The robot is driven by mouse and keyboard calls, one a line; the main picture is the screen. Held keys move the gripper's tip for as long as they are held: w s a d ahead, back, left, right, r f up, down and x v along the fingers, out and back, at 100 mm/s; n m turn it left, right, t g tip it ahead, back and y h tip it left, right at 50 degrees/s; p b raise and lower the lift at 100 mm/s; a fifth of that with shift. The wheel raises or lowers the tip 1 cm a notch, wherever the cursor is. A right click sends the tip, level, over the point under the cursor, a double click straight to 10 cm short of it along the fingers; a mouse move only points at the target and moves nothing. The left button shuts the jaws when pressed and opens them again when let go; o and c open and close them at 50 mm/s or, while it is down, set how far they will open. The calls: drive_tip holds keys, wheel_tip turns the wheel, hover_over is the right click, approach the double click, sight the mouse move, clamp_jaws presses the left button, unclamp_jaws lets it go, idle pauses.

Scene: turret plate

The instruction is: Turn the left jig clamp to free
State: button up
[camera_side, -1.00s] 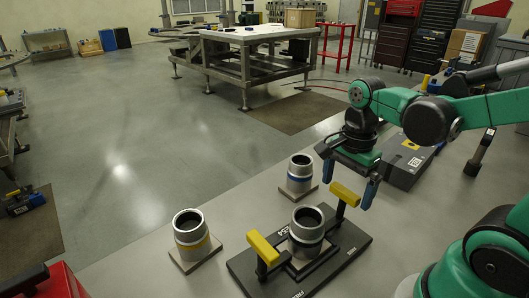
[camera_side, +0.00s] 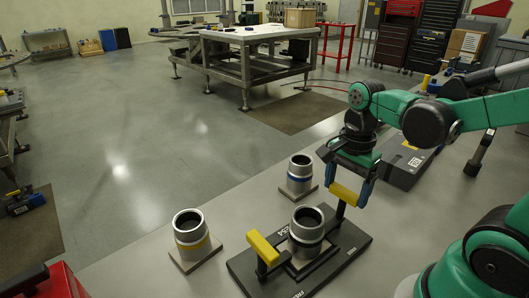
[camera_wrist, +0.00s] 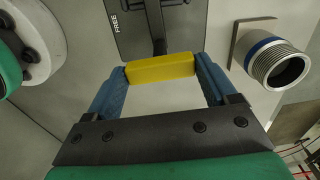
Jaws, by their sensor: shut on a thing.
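A dark jig plate (camera_side: 350,245) lies on the bench with a metal ring-shaped part (camera_side: 307,226) at its middle. It carries two clamps with yellow handles on dark arms. My gripper (camera_side: 349,184) is shut on the yellow handle (camera_side: 343,195) at the plate's far right in the side view. The other yellow handle (camera_side: 263,247) stands apart at the plate's near left. In the wrist view, the blue fingers of my gripper (camera_wrist: 160,70) press on both ends of the held handle (camera_wrist: 160,67). The plate (camera_wrist: 190,30) shows the word FREE beside that clamp's arm.
A blue-banded metal cylinder (camera_side: 300,172) on a square base stands behind the plate. A yellow-banded one (camera_side: 191,230) stands to its left. A grey case (camera_side: 408,162) lies right of my gripper. Bare bench lies between the two cylinders.

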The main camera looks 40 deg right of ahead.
drive_tip(key=n, duration=0.8)
drive_tip(key=shift+n, duration=0.3)
drive_tip(key=n, duration=0.4)
drive_tip(key=shift+n, duration=2.2)
drive_tip(key=o, duration=1.1)
